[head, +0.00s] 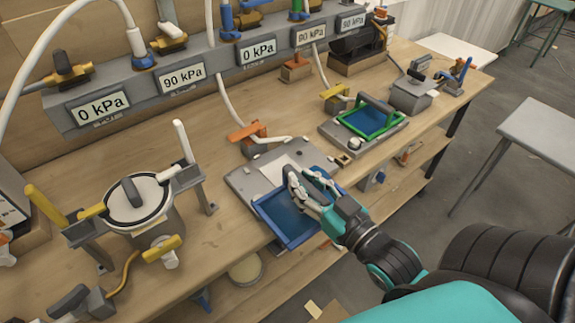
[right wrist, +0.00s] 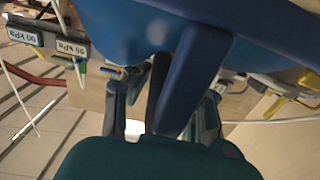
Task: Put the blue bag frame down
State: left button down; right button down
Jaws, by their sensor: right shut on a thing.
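The blue bag frame (head: 285,240) has a blue sheet inside its rim. In the head view it is over the front part of a grey mould plate (head: 243,181) and reaches out past the bench's front edge. Whether it touches the plate cannot be told. My right gripper (head: 303,183) is shut on the frame's handle from above. In the right wrist view the blue bag frame (right wrist: 240,20) fills the top, and its bar runs down between the fingers of the right gripper (right wrist: 160,105). My left gripper is not in view.
A green frame (head: 385,130) sits on a second grey plate to the right. A round lidded pot (head: 138,200) stands at left. An orange-handled valve and hose (head: 250,133) lie behind the mould plate. A gauge manifold (head: 185,72) runs along the back. Bare wood (head: 190,135) shows between.

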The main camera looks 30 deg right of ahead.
jog(key=w+d+f, duration=0.1)
jog(key=w+d, duration=0.1)
jog(key=w, duration=0.3)
jog(key=w+d+f, duration=0.1)
jog(key=w+d, duration=0.1)
jog(key=w, duration=0.3)
jog(key=w+d+f, duration=0.2)
jog(key=w, duration=0.3)
jog(key=shift+d, duration=0.2)
jog(key=shift+s+f, duration=0.1)
jog(key=shift+f, duration=0.1)
jog(key=shift+f, duration=0.1)
